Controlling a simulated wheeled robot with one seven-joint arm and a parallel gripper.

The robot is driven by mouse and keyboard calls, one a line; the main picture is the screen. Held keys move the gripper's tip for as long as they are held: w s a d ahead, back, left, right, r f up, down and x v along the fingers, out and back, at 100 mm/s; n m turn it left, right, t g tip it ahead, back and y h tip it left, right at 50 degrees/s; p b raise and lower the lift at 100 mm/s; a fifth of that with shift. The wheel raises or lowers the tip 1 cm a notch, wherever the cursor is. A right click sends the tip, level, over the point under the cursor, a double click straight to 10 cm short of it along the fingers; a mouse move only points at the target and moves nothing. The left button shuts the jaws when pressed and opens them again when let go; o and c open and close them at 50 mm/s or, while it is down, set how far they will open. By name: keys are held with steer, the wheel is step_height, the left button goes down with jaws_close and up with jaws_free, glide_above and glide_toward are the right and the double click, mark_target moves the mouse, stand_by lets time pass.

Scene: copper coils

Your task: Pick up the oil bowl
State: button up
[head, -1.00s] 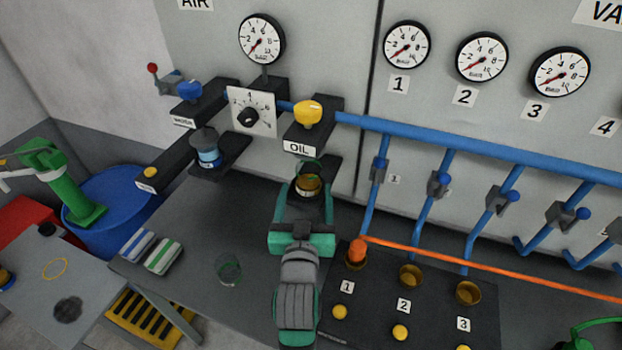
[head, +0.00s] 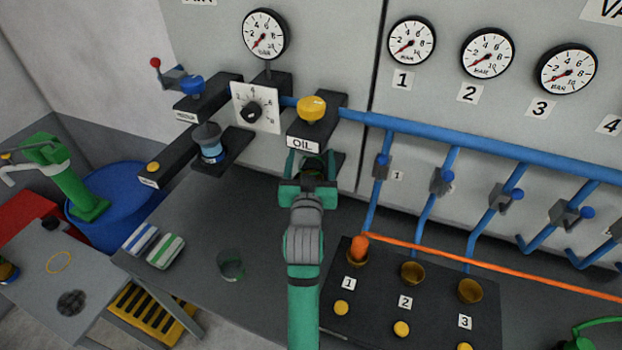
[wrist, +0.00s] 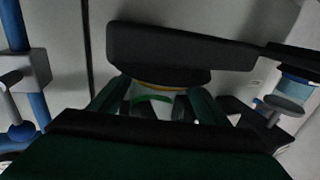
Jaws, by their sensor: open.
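The oil bowl is a clear cup with a yellow band and a green band. In the wrist view the oil bowl (wrist: 153,99) hangs under a dark block (wrist: 165,74), between my two fingers. My gripper (head: 311,165) is open and reaches in under the block labelled OIL (head: 304,143). In the wrist view the fingers of my gripper (wrist: 156,104) stand on either side of the bowl; whether they touch it I cannot tell. In the head view my gripper mostly hides the bowl.
A blue-banded bowl unit (head: 211,143) stands to the left. A blue pipe (head: 450,143) with valves runs to the right. An empty glass (head: 230,265) and folded cloths (head: 165,252) lie on the bench. A black panel (head: 380,305) with buttons is at right.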

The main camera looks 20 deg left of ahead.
steer(key=shift+w+d, duration=0.1)
steer(key=c, duration=1.1)
steer(key=shift+d, duration=0.1)
steer(key=shift+c, duration=0.5)
steer(key=shift+r, duration=0.1)
